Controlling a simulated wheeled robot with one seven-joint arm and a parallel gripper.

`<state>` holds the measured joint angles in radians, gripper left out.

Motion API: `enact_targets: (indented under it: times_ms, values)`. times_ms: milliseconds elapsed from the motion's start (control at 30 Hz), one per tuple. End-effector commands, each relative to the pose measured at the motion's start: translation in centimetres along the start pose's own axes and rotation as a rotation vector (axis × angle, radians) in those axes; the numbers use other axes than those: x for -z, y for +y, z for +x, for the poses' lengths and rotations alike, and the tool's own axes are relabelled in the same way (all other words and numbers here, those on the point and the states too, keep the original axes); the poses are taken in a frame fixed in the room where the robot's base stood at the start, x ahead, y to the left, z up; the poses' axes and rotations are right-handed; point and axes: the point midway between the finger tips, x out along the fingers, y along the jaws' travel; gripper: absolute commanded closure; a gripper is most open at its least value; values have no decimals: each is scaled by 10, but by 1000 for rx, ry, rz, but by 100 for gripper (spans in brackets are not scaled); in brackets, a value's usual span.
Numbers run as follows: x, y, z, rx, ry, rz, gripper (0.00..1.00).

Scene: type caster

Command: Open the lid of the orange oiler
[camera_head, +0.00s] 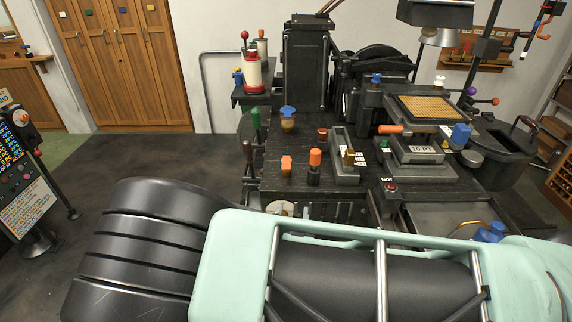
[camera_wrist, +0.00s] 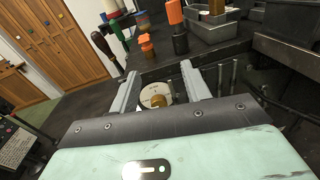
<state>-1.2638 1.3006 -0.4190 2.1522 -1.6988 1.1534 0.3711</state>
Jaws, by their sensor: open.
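Two orange-topped items stand near the front left edge of the dark work table, and I cannot tell for sure which is the orange oiler. One is a small, squat orange piece (camera_head: 286,165), also in the wrist view (camera_wrist: 146,43). The other has a taller orange top (camera_head: 315,158) on a dark body; it shows in the wrist view (camera_wrist: 176,13) too. No opened lid can be made out on either. My gripper (camera_wrist: 158,73) is open and empty in the wrist view, its fingers pointing toward the table front, below and short of both items. My arm hides it in the head view.
A round cream dial (camera_wrist: 153,95) with a brass knob shows between my fingers, beyond them. A blue-topped oiler (camera_head: 288,122) stands farther back. Green (camera_head: 256,124) and brown handles rise at the table's left edge. A grey metal tray (camera_head: 344,160) lies right of the orange items.

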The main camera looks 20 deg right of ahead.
Motion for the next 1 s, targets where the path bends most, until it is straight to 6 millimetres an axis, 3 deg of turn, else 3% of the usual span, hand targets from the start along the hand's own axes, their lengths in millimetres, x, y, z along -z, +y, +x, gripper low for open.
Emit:
enact_targets:
  times_ms: [167,367,1000]
  values:
    - [3,18,2,-111,-31,-57,53]
    - [2,21,25,-116,-31,-61,53]
    - [-2,35,151,-114,-30,-59,53]
